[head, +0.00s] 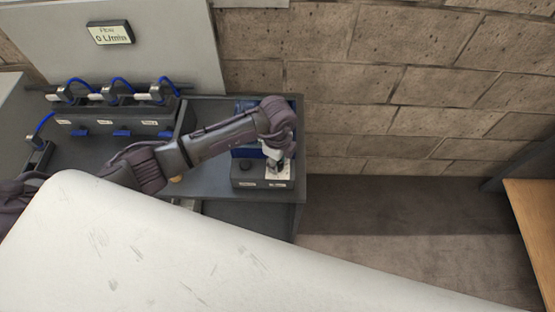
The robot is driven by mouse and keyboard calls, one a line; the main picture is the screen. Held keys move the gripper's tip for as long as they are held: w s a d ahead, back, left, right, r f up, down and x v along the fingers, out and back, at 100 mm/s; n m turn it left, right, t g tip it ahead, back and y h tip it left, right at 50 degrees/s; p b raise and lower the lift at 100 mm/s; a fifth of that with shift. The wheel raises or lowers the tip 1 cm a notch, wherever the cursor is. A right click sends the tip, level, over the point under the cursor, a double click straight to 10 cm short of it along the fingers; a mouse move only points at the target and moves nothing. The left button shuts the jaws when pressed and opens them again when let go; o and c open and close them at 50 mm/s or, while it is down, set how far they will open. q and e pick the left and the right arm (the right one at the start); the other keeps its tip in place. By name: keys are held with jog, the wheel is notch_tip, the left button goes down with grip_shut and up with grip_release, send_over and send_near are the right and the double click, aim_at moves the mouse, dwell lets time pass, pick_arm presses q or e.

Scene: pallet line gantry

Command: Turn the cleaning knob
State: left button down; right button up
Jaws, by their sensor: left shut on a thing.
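A dark control box (261,183) stands at the right end of the grey bench. It has two small labels on its front, too small to read. A small dark knob (246,166) sits on its left half. On its right half is a white plate (284,174). My left gripper (279,164) points down over this plate and is shut on the right-hand knob there, which the fingers mostly hide. I cannot read which label names the cleaning knob. My right gripper is not in view.
A row of valves with blue hoses (115,92) stands on the left of the grey bench (215,180). A flow display (110,34) hangs on the panel behind. A stone wall closes the back. A wooden surface (533,215) is at far right, with open floor between.

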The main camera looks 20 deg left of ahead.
pick_arm(q)
jog(key=shift+w+r+n, duration=0.1)
jog(key=shift+n, duration=0.3)
jog(key=c, duration=0.8)
grip_release()
jog(key=shift+o, duration=0.2)
jog(key=shift+r, duration=0.1)
